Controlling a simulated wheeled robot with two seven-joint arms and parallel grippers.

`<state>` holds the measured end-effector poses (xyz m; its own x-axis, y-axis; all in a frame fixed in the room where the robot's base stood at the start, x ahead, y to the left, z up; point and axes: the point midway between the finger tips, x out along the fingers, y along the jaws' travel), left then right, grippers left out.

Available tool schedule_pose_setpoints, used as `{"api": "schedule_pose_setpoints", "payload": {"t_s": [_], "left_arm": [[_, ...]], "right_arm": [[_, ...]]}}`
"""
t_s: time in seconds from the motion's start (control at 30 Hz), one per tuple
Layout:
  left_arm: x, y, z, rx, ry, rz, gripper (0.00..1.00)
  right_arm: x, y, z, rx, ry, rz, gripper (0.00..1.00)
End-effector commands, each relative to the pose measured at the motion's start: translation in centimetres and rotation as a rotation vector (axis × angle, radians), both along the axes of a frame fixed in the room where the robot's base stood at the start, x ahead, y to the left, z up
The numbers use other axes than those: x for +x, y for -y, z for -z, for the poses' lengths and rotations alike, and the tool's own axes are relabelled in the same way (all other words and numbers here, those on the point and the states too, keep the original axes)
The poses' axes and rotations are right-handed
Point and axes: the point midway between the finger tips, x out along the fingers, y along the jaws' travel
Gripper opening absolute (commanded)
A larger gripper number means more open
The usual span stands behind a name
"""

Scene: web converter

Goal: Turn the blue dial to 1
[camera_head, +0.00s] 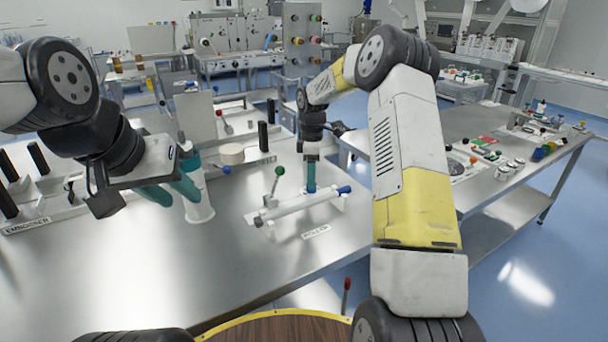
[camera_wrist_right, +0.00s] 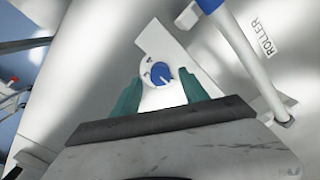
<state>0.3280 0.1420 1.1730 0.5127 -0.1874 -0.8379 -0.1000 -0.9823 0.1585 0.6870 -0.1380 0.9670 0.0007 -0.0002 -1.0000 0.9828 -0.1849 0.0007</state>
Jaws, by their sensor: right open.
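The blue dial (camera_wrist_right: 161,73) sits on a white plate (camera_wrist_right: 165,50) in the right wrist view. A pale mark shows on its face, and small dark marks beside it are too small to read surely. My right gripper (camera_wrist_right: 160,92) is open, with one teal finger on each side of the dial; I cannot tell whether they touch it. In the head view my right gripper (camera_head: 311,176) points down behind the roller unit (camera_head: 300,204), and the dial is hidden there. My left gripper (camera_head: 170,190) is open at the left, in front of a white cylinder (camera_head: 200,208).
The roller unit has a green-knobbed lever (camera_head: 277,178) and a blue end (camera_head: 344,189) close to my right gripper. A "ROLLER" label (camera_head: 316,232) lies in front. The near steel tabletop (camera_head: 130,270) is clear. Another bench (camera_head: 500,205) with small items stands right.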

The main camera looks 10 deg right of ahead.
Motion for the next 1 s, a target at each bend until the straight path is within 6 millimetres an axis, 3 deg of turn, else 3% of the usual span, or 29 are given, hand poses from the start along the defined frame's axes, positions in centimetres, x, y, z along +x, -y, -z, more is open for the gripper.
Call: {"api": "schedule_pose_setpoints", "payload": {"t_s": [0.1, 0.3, 0.77, 0.87, 1.0], "left_arm": [[0.0, 0.0, 0.0, 0.000, 0.000, 0.000, 0.36], [0.0, 0.0, 0.0, 0.000, 0.000, 0.000, 0.36], [0.0, 0.0, 0.0, 0.000, 0.000, 0.000, 0.36], [0.0, 0.0, 0.0, 0.000, 0.000, 0.000, 0.36], [0.0, 0.0, 0.0, 0.000, 0.000, 0.000, 0.36]], "right_arm": [[0.1, 0.0, -2.3, -0.001, 0.005, -0.001, 0.52], [0.1, 0.0, -4.9, 0.000, 0.003, -0.001, 0.52], [-0.1, 0.0, -5.9, -0.001, 0.004, 0.004, 0.52], [-1.0, 0.0, -7.5, -0.002, 0.025, 0.039, 0.52], [-4.1, 0.0, -12.0, 0.005, 0.083, 0.159, 0.52]]}}
